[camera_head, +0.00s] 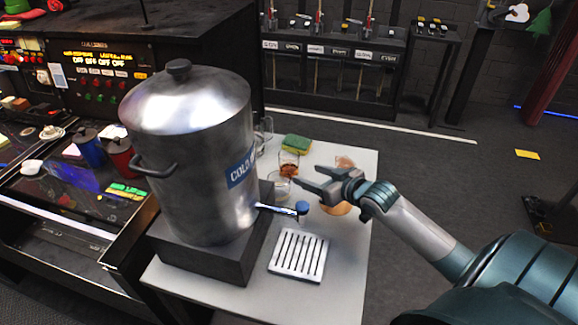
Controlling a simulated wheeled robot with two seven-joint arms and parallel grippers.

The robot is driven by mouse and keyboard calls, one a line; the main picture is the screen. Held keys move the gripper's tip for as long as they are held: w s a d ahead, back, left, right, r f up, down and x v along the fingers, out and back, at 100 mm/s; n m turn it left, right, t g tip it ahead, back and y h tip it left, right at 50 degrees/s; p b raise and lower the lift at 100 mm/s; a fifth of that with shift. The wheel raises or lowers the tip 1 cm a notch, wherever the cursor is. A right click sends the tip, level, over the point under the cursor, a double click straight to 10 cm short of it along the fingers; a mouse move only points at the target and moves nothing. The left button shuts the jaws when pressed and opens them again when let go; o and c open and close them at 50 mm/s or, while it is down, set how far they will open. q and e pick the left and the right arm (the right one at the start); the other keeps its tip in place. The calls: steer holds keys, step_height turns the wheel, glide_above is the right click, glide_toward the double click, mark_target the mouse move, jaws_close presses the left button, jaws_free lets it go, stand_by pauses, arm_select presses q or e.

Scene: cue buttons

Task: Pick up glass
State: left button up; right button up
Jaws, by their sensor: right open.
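A clear glass (279,185) stands on the white table, just left of my right gripper's fingertips. Another glass (289,163) with an amber-brown content stands behind it. More clear glass (264,132) shows partly behind the metal pot. My right gripper (306,182) reaches in from the right above the table. Its fingers are open, pointing left toward the clear glass, with nothing seen between them. Whether a finger touches the glass cannot be told. An orange-brown round thing (340,208) is partly hidden under the gripper. My left gripper is not in view.
A large metal pot labelled COLD (190,150) stands on a dark block, with a blue-ended tap (302,208) sticking out to the right. A white slotted drip tray (299,256) lies below it. A green and yellow sponge (296,143) lies at the back. The table's front right (340,280) is clear.

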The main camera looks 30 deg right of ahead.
mark_target(296, 170)
steer(key=x, duration=0.3)
steer(key=shift+w+f+p, duration=0.1)
steer(key=shift+w+p, duration=0.2)
steer(key=shift+w+f, duration=0.25)
steer(key=shift+w, duration=0.05)
steer(key=shift+w+a, duration=0.1)
steer(key=shift+w, duration=0.05)
steer(key=shift+w+f, duration=0.15)
steer(key=shift+w, duration=0.05)
steer(key=shift+f+p+x, duration=0.25)
steer(key=shift+p+x, duration=0.65)
steer(key=shift+x, duration=1.35)
steer(key=shift+s, duration=0.15)
steer(key=c, duration=1)
steer(key=shift+r, duration=0.4)
